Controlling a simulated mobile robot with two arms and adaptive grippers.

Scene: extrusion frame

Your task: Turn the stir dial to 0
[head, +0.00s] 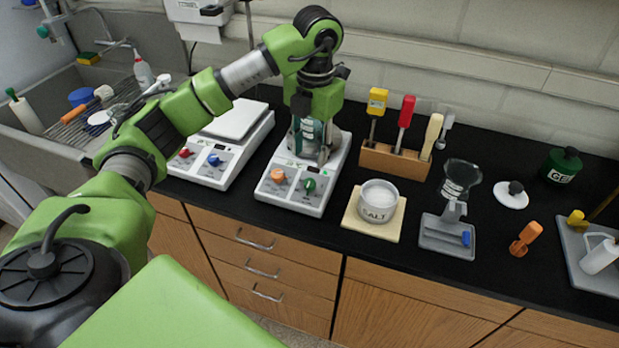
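A white hotplate stirrer (285,198) stands on the black counter in the middle of the head view. Its front panel has an orange dial (279,177) on the left and a green dial (309,186) on the right. The labels are too small to read, so I cannot tell which one is the stir dial or where it points. My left gripper (318,158) points down over this stirrer, just behind the dials, and hides much of its top plate. I cannot tell whether its fingers are open or shut. My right gripper is out of view.
A second white stirrer (232,122) with red and blue dials stands to the left. A salt pot (378,200) on a tan mat stands to the right, before a wooden tool rack (395,160). A funnel stand (447,236) is farther right. A sink (95,80) is at left.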

